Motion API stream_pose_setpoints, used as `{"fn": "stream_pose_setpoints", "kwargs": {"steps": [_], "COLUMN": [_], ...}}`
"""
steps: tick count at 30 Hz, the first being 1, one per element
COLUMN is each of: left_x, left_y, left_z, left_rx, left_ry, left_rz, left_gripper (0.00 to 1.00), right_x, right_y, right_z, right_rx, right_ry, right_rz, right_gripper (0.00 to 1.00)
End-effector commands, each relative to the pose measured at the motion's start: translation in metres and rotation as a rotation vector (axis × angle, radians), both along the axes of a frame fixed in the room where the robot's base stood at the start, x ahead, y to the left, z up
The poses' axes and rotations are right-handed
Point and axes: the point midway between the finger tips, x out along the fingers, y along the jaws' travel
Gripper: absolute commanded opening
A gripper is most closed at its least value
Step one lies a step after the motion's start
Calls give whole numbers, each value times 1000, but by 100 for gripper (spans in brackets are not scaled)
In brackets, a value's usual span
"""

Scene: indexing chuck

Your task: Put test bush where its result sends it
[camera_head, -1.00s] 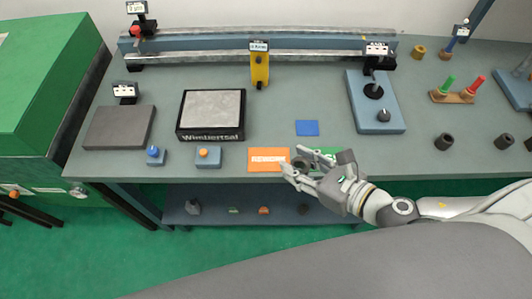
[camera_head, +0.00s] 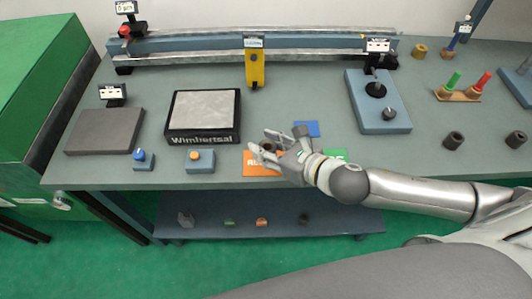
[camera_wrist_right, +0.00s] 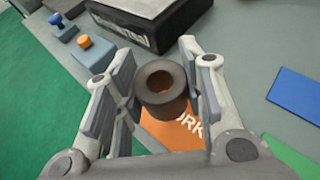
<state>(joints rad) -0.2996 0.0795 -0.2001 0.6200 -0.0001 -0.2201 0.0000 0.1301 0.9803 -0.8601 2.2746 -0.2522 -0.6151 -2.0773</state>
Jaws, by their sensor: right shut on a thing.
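The test bush is a dark grey hollow cylinder (camera_wrist_right: 160,88), held between the two finger pads of my right gripper (camera_wrist_right: 163,90) with its bore facing the wrist camera. In the head view my right gripper (camera_head: 264,146) is shut on it, over the orange mat (camera_head: 259,170), and the bush shows only partly between the fingers. The orange mat, lettered "REWORK", lies below the bush in the wrist view (camera_wrist_right: 172,131). The green mat (camera_head: 337,154) is mostly hidden by my right arm. A blue mat (camera_head: 313,129) lies behind them. My left gripper is not in view.
A black block lettered "Wimbertsal" (camera_head: 203,138) stands behind and left. An orange-button box (camera_head: 200,161) and a blue-button box (camera_head: 143,160) sit near the front edge. A blue gauge base (camera_head: 383,117) and two dark bushes (camera_head: 453,140) (camera_head: 516,138) are at right.

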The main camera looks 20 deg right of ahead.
Motion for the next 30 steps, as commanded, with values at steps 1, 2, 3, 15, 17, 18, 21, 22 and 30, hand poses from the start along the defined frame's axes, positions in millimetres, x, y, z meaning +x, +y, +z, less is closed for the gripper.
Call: {"fn": "stream_pose_setpoints", "kwargs": {"steps": [1,2,3,15,17,18,21,22,30], "left_x": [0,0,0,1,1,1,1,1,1], "left_y": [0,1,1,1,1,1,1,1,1], "left_z": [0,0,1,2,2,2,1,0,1], "left_rx": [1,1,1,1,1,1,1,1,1], "left_ry": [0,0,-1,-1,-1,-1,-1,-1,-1], "left_rz": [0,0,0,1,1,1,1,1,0], "left_gripper": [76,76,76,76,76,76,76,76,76], "right_x": [2,3,6,6,6,6,6,6,6], "right_y": [1,1,2,2,2,2,2,2,2], "right_z": [-1,-3,-6,-38,-38,-38,-40,-42,-41], "right_rx": [0,0,1,0,0,0,0,0,0], "right_ry": [-2,-2,-2,-1,-1,-1,-1,-1,1], "right_rz": [0,-1,-1,1,1,1,1,0,0], "right_gripper": [2,2,2,2,2,2,2,2,58]}}
